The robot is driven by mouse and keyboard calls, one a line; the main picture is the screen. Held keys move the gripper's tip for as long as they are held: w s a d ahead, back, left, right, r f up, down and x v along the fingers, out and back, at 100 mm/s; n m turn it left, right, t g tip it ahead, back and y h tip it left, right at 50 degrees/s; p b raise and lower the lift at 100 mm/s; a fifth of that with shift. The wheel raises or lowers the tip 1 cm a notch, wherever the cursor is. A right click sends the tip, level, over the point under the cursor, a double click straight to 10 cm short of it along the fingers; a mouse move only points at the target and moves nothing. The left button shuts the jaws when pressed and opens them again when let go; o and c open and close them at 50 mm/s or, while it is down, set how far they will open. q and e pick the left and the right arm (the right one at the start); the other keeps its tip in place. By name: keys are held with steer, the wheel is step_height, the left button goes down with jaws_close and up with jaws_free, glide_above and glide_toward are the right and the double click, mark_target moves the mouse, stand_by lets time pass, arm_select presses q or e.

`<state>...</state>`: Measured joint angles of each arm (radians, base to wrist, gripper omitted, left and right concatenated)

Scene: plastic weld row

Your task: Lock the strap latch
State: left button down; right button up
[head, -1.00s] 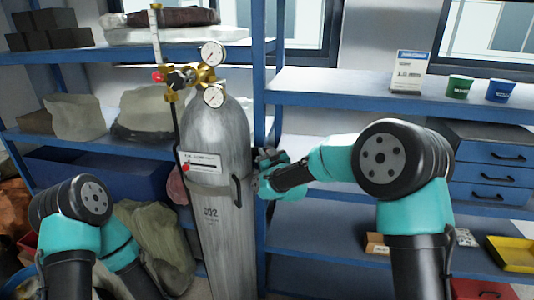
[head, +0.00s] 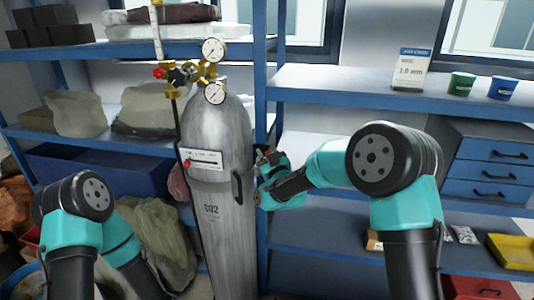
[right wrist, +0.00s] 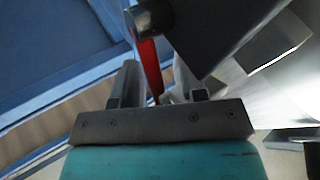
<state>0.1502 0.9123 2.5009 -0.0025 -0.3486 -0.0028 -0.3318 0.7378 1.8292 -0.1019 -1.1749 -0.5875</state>
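In the right wrist view, a dark block with a round metal knob and a red lever (right wrist: 147,62) stands just ahead of my right gripper (right wrist: 155,85); it appears to be the strap latch (right wrist: 205,30). The red lever lies between the two fingers, which are apart with gaps showing around it. In the head view, my right gripper (head: 264,160) is at the right side of the grey CO2 cylinder (head: 212,240). The latch is too small or hidden to make out there. My left arm is at lower left; its gripper is out of view.
A black handle (head: 237,187) is on the cylinder, close to my right gripper. A blue shelf post (head: 260,80) stands just behind. Gauges (head: 214,50) and brass valves top the cylinder. Blue shelves (head: 400,105) fill the right side.

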steer(key=shift+s, duration=0.1)
steer(key=v, duration=1.7)
steer(key=shift+s+f, duration=0.1)
